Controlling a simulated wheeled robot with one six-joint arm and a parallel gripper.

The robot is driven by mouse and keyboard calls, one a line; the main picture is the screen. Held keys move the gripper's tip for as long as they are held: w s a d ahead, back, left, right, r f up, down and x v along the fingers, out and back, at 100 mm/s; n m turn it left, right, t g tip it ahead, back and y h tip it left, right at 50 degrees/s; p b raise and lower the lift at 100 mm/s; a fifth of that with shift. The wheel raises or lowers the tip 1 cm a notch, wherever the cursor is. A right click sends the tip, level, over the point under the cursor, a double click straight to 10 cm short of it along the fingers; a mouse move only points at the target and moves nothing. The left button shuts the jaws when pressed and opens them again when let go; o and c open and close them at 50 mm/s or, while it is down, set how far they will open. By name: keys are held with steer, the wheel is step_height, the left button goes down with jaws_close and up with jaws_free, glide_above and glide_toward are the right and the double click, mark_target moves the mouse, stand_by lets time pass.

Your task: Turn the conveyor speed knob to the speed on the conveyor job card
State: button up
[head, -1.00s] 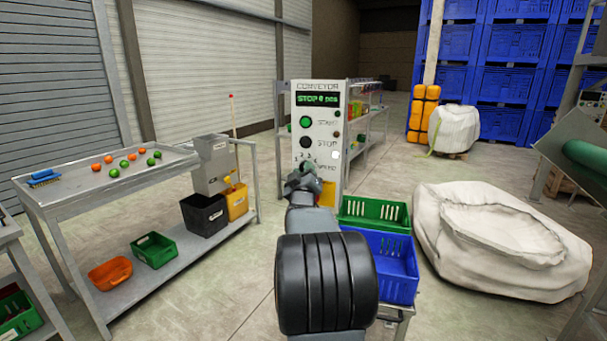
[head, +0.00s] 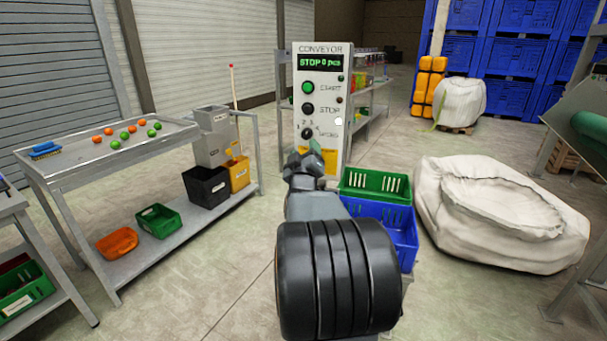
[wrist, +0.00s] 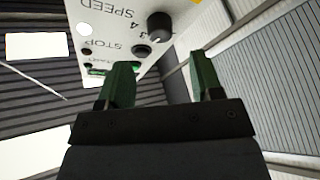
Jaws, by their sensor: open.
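The conveyor control panel (head: 335,105) is a white upright box. Its green display (head: 320,62) reads STOP with a piece count that looks like 0. The black speed knob (head: 307,133) sits low on the panel under the numbers. It also shows in the wrist view (wrist: 159,25), with the numbers 3 and 4 readable; I cannot tell where it points. My gripper (head: 306,160) is just below the knob in the head view. In the wrist view my gripper (wrist: 162,70) has its green fingers apart and empty, not touching the knob. I cannot identify the conveyor job card.
A green start button (head: 308,87) and a black stop button (head: 308,108) are above the knob. Green (head: 375,185) and blue (head: 402,228) crates stand right of my arm. A metal table (head: 75,178) with orange and green balls is at left. A white sack (head: 500,215) lies right.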

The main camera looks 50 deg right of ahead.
steer(key=b+v, duration=0.1)
steer(key=v, duration=0.7)
stand_by(0.5)
steer(key=w+a+f+m+g+y+p, duration=0.15)
steer(key=a+f+g+y, duration=0.35)
steer(key=a+f+y, duration=0.55)
steer(key=s+a+r+n+g+y+p, duration=0.1)
steer(key=s+a+n+g+y+p, duration=0.1)
steer(key=a, duration=0.7)
steer(key=s+a+r+n+g+y+p, duration=0.1)
steer(key=s+a+n+g+y+p, duration=0.1)
steer(key=s+a+p, duration=0.5)
steer(key=a+g+y, duration=0.1)
steer(key=a+y, duration=0.1)
steer(key=a, duration=0.1)
steer(key=shift+a+r+g, duration=0.25)
steer(key=shift+r+g, duration=0.05)
steer(key=shift+r, duration=0.1)
